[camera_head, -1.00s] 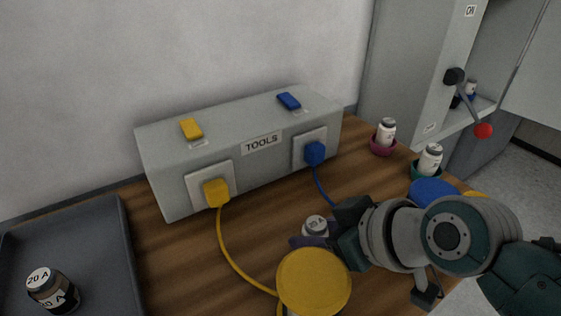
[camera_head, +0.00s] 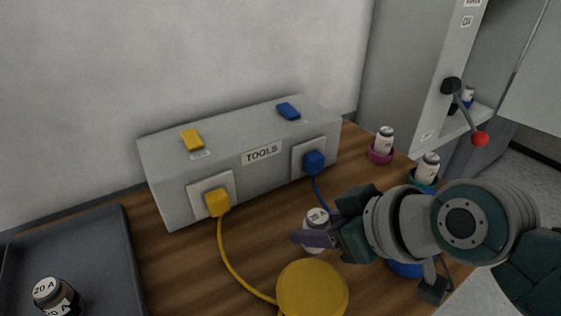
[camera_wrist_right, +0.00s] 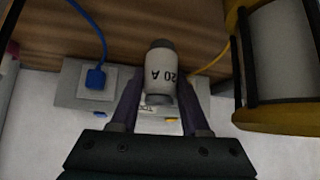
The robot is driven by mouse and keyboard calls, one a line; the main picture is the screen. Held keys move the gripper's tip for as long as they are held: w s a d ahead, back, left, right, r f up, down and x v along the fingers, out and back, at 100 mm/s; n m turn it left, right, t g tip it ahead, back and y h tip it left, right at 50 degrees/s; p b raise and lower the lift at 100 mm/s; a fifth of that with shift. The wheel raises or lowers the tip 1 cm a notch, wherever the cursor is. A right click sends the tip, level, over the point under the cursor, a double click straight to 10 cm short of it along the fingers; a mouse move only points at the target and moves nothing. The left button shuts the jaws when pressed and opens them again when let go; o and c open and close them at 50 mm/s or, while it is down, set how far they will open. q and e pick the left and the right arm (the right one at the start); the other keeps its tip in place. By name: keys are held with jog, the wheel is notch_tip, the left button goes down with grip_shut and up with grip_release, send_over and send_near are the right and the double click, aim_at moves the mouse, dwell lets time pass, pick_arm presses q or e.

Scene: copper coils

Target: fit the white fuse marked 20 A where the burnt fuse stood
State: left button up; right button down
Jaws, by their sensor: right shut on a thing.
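My right gripper (camera_head: 316,236) is shut on the white fuse marked 20 A (camera_head: 317,217), upright above the wooden worktop. In the right wrist view the fuse (camera_wrist_right: 162,72) sits between the two purple fingers (camera_wrist_right: 160,108), its 20 A marking facing the camera. A darkened fuse marked 20 A (camera_head: 56,296) stands in the grey tray (camera_head: 95,250) at the left. At the far right, a small white fuse (camera_head: 467,95) shows inside the open grey cabinet (camera_head: 415,75); any empty fuse seat there cannot be made out. My left gripper is not in view.
White fuses stand in a pink cup (camera_head: 380,157) and a teal cup (camera_head: 424,187). A lever with a red knob (camera_head: 480,139) juts from the cabinet. A grey TOOLS box (camera_head: 235,165) has yellow and blue cables. A yellow spool (camera_head: 312,287) stands in front.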

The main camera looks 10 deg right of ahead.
aim_at(318, 216)
notch_tip(318, 216, up, 16)
jog(key=p, duration=0.4)
jog(key=shift+r, duration=0.2)
